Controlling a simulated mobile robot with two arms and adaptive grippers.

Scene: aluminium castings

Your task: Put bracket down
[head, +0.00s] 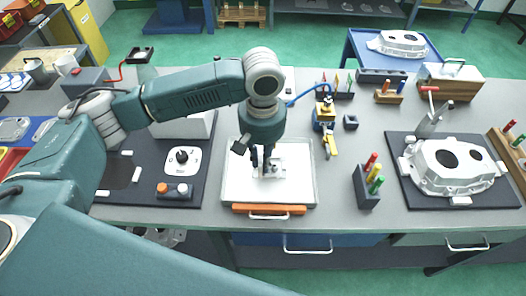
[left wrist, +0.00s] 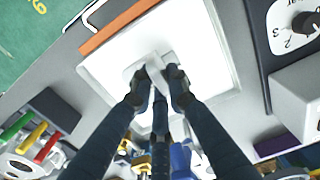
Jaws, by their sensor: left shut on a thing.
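My left gripper (head: 263,168) points down over the white tray (head: 236,188) at the front middle of the bench. It is shut on a small pale metal bracket (head: 284,166), which is partly hidden behind the fingers. In the left wrist view the fingertips (left wrist: 157,82) close on the bracket (left wrist: 151,66), with the white tray (left wrist: 212,52) right behind it. The bracket is within the tray's outline; I cannot tell whether it touches the tray floor. My right gripper is not in view.
A large casting (head: 443,180) lies on a dark mat at the right. A block with coloured-handled tools (head: 368,190) stands right of the tray. A yellow-and-blue tool (head: 325,118) is behind it.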

